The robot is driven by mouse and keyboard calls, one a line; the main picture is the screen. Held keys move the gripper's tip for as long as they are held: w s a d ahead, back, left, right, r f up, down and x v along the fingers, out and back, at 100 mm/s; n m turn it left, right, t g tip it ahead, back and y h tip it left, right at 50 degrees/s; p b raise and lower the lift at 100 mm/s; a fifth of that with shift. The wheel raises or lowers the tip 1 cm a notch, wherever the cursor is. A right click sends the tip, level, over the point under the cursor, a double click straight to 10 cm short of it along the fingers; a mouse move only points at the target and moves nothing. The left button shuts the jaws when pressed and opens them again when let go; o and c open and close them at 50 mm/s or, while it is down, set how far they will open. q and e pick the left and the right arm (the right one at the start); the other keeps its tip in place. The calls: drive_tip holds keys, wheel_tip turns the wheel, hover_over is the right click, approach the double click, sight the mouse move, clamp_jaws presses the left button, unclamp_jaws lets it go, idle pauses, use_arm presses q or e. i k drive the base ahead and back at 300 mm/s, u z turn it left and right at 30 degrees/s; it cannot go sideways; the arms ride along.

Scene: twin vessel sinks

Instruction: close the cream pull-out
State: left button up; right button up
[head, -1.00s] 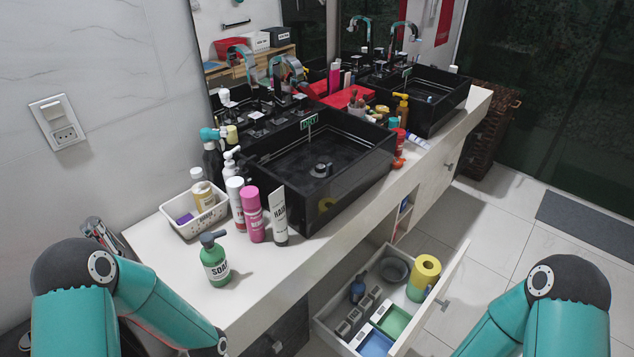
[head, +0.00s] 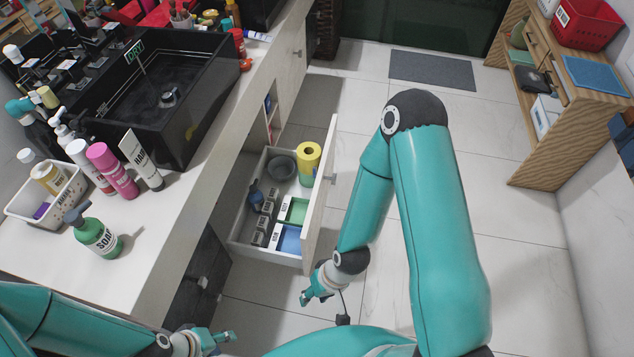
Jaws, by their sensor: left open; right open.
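The cream pull-out (head: 315,215) is a drawer under the counter, standing open into the room in the head view. Its front has a small metal handle (head: 331,179). Inside are a yellow roll (head: 309,160), a grey bowl (head: 281,167), a dark bottle (head: 255,193), and green and blue boxes. My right gripper (head: 306,299) is open and empty, in front of the drawer's near end and apart from it. My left gripper (head: 228,337) is open and empty at the bottom of the view, below the dark cabinet front.
The white counter (head: 150,240) holds a black sink (head: 165,100), a green soap bottle (head: 98,237) and a white basket (head: 47,195). A dark drawer front (head: 195,285) is nearer me. A wooden shelf (head: 540,130) stands at right.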

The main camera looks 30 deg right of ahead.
sight(239, 240)
drive_tip(key=z, duration=0.55)
drive_tip(key=k, duration=0.8)
drive_tip(key=z, duration=0.55)
drive_tip(key=i, duration=1.2)
drive_tip(key=u, duration=0.4)
